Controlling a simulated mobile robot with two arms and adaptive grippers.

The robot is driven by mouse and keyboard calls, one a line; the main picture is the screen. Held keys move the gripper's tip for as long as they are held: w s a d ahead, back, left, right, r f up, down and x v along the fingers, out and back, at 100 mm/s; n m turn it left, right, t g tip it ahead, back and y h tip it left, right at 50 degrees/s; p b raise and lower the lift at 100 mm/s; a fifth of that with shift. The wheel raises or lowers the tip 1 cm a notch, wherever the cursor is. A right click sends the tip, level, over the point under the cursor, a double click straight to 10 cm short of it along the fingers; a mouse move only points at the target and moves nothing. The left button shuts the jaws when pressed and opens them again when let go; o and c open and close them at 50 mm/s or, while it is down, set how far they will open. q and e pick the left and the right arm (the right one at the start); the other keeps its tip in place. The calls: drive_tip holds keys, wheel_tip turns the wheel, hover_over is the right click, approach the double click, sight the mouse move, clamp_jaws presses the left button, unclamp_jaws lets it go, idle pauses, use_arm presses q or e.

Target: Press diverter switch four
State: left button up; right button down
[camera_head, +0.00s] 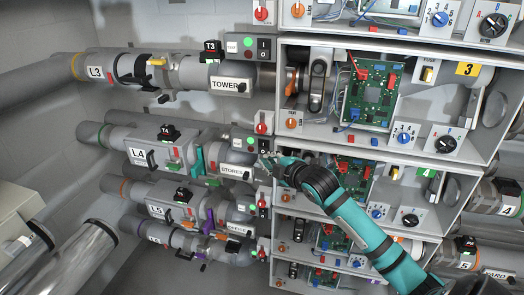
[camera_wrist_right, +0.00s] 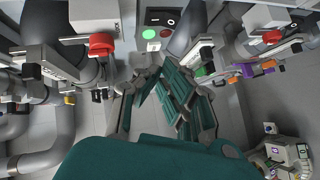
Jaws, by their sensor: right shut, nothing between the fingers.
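In the head view, row four has a pipe labelled L4 (camera_head: 138,153) with a T4 tag (camera_head: 167,132) and a STORES label (camera_head: 232,170). Beside it is a small switch box (camera_head: 243,143) with a green lamp, a red button and a black I/O rocker. I take it for diverter switch four, though no such name is readable. My right gripper (camera_head: 268,161) is shut and empty, just below and right of that box. In the right wrist view, a box with an I/O rocker (camera_wrist_right: 160,17) lies beyond the fingers (camera_wrist_right: 172,90); I see no contact. My left gripper is out of view.
Red knobs (camera_head: 261,128) stand close to my right gripper. Similar switch boxes sit above, by TOWER (camera_head: 231,84), and below, by the OFFICE pipe. Open shelves with circuit boards (camera_head: 372,98) and dials are at the right. Pipes crowd the left; grey floor shows at lower left.

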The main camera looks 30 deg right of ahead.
sight(263, 148)
drive_tip(key=w+d+f+p, duration=0.1)
drive_tip(key=w, duration=0.2)
drive_tip(key=w+d+f, duration=0.1)
drive_tip(key=w, duration=0.1)
drive_tip(key=w+d+f+p, duration=0.1)
drive_tip(key=w, duration=0.2)
drive_tip(key=shift+w+f+p, duration=0.15)
drive_tip(key=shift+w+p, duration=0.15)
drive_tip(key=shift+p, duration=0.05)
drive_tip(key=b, duration=0.1)
drive_tip(key=f+b, duration=0.1)
drive_tip(key=b, duration=0.1)
drive_tip(key=shift+w+d+f+n+t, duration=0.1)
drive_tip(key=shift+d+f+n+t, duration=0.1)
drive_tip(key=shift+d+n+t, duration=0.15)
drive_tip(key=shift+w+r+p, duration=0.1)
drive_tip(key=shift+r+p, duration=0.2)
drive_tip(key=shift+r, duration=0.15)
drive_tip(key=shift+a, duration=0.15)
